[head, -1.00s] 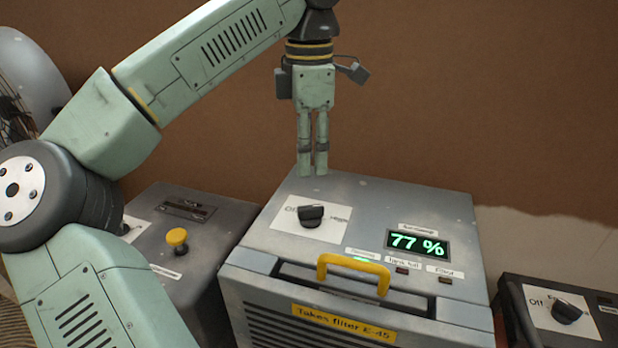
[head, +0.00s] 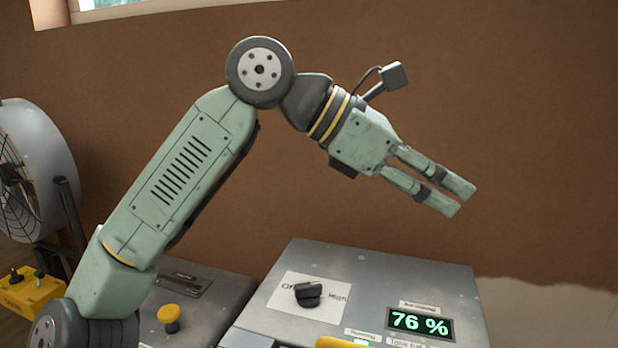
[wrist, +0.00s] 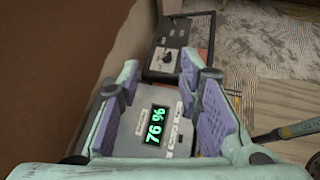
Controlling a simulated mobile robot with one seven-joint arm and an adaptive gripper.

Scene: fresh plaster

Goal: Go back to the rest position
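My gripper (head: 459,199) is raised in the air above the grey machine (head: 380,275), its fingers pointing down and to the right in the head view. The fingers are apart with nothing between them. In the wrist view my gripper (wrist: 160,75) shows purple pads on both sides, with the machine's display (wrist: 155,126) seen through the gap. My arm is bent, with its elbow high. The green display (head: 420,322) reads 76 %.
A black knob (head: 308,294) is on the machine's top. A second grey box with a yellow button (head: 169,315) stands left of it. A fan (head: 30,170) is at the far left. The brown wall rises behind. A dark control box (wrist: 172,60) shows in the wrist view.

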